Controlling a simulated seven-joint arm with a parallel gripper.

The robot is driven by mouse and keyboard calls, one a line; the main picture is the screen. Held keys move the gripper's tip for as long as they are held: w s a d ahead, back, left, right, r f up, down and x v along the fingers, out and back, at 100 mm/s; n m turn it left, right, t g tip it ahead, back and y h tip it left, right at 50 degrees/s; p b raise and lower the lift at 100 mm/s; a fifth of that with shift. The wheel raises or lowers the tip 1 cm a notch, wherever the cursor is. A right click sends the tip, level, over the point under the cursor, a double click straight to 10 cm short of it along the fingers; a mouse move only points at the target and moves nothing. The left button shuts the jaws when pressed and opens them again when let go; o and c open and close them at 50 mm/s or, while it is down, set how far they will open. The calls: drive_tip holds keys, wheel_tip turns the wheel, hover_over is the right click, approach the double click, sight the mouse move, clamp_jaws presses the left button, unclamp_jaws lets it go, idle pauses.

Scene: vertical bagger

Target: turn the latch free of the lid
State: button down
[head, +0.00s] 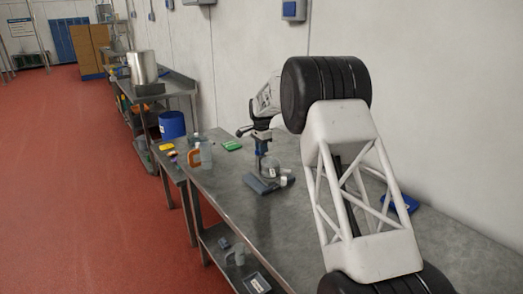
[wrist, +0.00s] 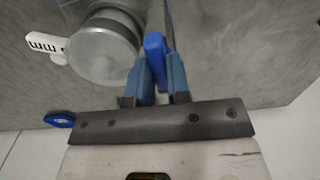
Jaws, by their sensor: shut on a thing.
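A round grey lid (wrist: 103,55) shows in the wrist view, just left of my gripper's fingers. A bright blue piece (wrist: 154,48), which looks like the latch, stands between the fingers beside the lid's right edge. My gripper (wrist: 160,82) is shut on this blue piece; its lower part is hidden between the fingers. In the head view my gripper (head: 262,143) points down over a clear vessel (head: 270,166) on a blue base (head: 262,186) on the bench. The latch and lid are too small to make out there.
A blue tray (head: 400,203) lies by the wall, partly behind my arm. The bench front (head: 240,205) is clear.

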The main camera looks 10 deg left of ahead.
idle(0.5)
drive_tip(key=c, duration=0.9)
unclamp_jaws()
drive_tip(key=shift+r, duration=0.15)
drive_tip(key=shift+r, duration=2.35)
drive_tip(key=shift+r, duration=0.15)
drive_tip(key=shift+r, duration=3.75)
